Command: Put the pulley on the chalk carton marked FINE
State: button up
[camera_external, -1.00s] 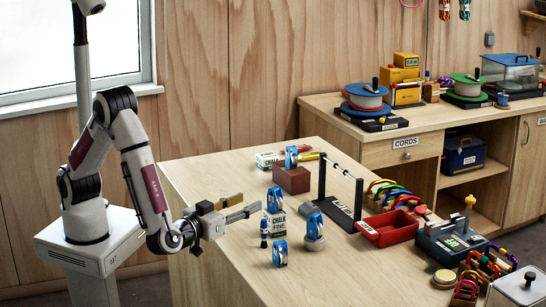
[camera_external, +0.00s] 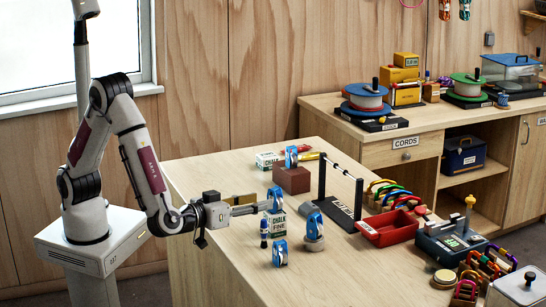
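The white and green chalk carton marked FINE (camera_external: 274,225) stands upright on the table, right of my gripper. A blue pulley (camera_external: 275,195) is on top of it. My gripper (camera_external: 262,203) points right at this pulley, with its fingers apart and the tips close beside it; I cannot tell whether they touch it. More blue pulleys show: one on a brown block (camera_external: 291,157), one leaning on a round grey piece (camera_external: 313,224), and one standing on the table in front (camera_external: 280,255). A second chalk carton (camera_external: 266,161) is at the back; its lower label is hard to read.
A small dark blue bottle (camera_external: 264,232) stands just left of the FINE carton. A black-framed rack (camera_external: 340,190), a red tray (camera_external: 388,228) and several coloured carabiners (camera_external: 392,192) are farther right. The near left part of the table is clear.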

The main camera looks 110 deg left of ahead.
jog(key=w+d+r+m+t+h, duration=0.4)
jog(key=w+d+r+h, duration=0.15)
jog(key=r+h, duration=0.2)
jog(key=s+d+r+m+h, duration=0.4)
jog(key=s+d+m+h, duration=0.15)
jog(key=s+h, duration=0.3)
jog(key=s+a+f+m+g, duration=0.1)
jog(key=s+a+f+g, duration=0.1)
jog(key=s, duration=0.7)
jog(key=s+a+f+m+g+y, duration=0.1)
jog(key=s+a+f+g, duration=0.1)
jog(key=s, duration=0.8)
jog(key=s+a+f+m+g, duration=0.1)
jog(key=s+a+f+g, duration=0.1)
jog(key=s, duration=0.8)
jog(key=shift+a+f+g+y, duration=0.2)
jog(key=shift+f+g+y, duration=0.2)
jog(key=shift+g, duration=0.3)
